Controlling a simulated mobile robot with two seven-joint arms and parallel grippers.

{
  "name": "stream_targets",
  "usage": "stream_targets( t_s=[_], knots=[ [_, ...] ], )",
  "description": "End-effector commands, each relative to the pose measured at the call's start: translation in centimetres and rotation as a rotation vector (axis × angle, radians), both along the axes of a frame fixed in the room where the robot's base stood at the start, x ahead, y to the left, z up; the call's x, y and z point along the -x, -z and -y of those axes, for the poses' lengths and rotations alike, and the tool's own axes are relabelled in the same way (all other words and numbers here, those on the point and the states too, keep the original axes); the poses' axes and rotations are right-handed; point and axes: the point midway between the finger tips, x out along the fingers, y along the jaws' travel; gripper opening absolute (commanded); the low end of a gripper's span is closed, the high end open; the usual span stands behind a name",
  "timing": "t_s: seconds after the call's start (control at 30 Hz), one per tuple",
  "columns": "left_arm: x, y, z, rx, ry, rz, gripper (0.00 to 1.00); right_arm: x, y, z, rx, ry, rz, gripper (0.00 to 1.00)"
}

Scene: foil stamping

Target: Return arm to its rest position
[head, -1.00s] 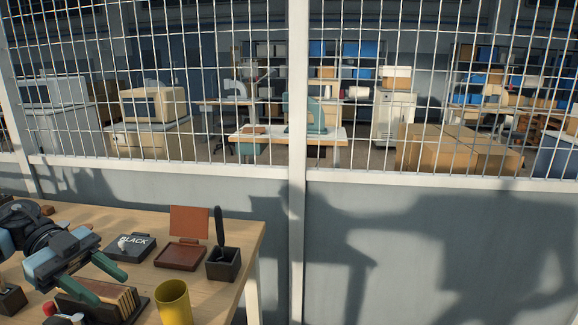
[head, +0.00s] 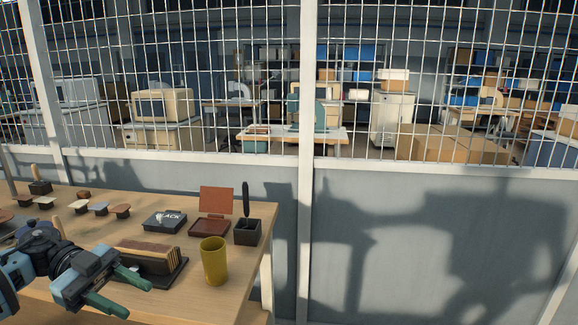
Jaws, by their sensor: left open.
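My left gripper (head: 129,291) is at the lower left in the head view. Its two green fingers are apart and nothing shows between them. It hangs above the front part of the wooden table (head: 215,276), just in front of a dark holder with brown cards (head: 157,252). The left arm comes in from the lower left edge and hides part of the table. My right gripper does not show.
A yellow cup (head: 214,261), a black box (head: 247,232) with a dark upright item, an open red-brown pad (head: 209,227) and a black pad (head: 164,220) stand on the table. Several stamps (head: 98,208) lie behind the arm. A wire-mesh partition (head: 306,160) stands beyond.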

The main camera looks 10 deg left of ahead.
Motion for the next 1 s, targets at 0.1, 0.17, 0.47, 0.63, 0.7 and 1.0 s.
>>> stream_targets(
  t_s=[0.1,0.17,0.47,0.63,0.7,1.0],
  knots=[
    [-0.8,2.2,2.8,0.117,-0.050,0.054,0.42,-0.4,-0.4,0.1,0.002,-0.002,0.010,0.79],
    [-1.2,3.4,4.3,0.175,-0.090,0.083,0.42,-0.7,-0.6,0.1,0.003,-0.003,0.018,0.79],
    [-1.8,11.7,10.8,0.420,-0.515,0.174,0.42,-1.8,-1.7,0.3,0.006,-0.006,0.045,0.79],
    [0.1,18.0,12.6,0.390,-0.848,0.129,0.42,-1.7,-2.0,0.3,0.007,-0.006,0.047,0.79],
    [1.6,21.0,13.1,0.336,-0.978,0.086,0.42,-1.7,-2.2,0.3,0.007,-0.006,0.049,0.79],
    [13.4,32.9,15.1,-0.085,-1.344,-0.236,0.42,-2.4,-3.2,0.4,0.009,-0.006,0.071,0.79]
  ],
)
